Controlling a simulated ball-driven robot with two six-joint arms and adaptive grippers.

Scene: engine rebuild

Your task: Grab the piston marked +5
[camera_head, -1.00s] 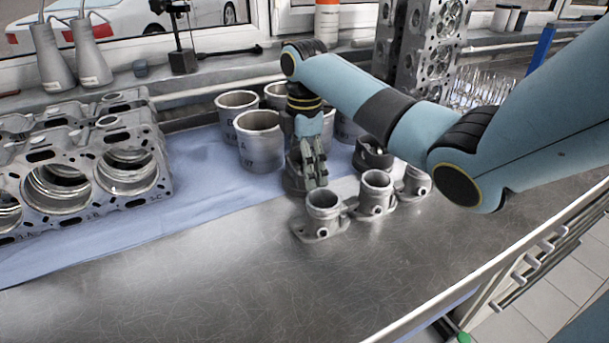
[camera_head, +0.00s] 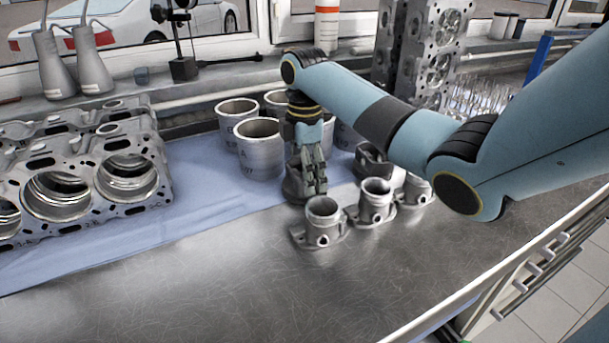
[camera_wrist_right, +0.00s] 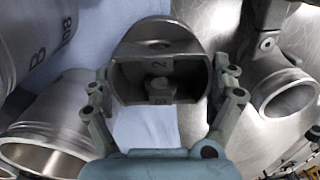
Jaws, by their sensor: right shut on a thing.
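A grey piston (camera_head: 296,188) sits at the edge of the blue cloth, in front of the cylinder liners. My right gripper (camera_head: 313,178) points down at it and hides part of it. In the right wrist view the piston (camera_wrist_right: 158,48) lies between the two fingers of my right gripper (camera_wrist_right: 160,82), which is shut on it. A "2" shows on its inner face; I cannot read a +5 mark. A second piston (camera_head: 372,160) stands to the right, partly hidden by my right arm. My left gripper is out of view.
Several cylinder liners (camera_head: 259,150) stand close behind the gripped piston. Flanged housings (camera_head: 322,222) stand in front and to the right. The engine block (camera_head: 75,180) is at left, a cylinder head (camera_head: 428,50) at back right. The front metal bench (camera_head: 220,280) is clear.

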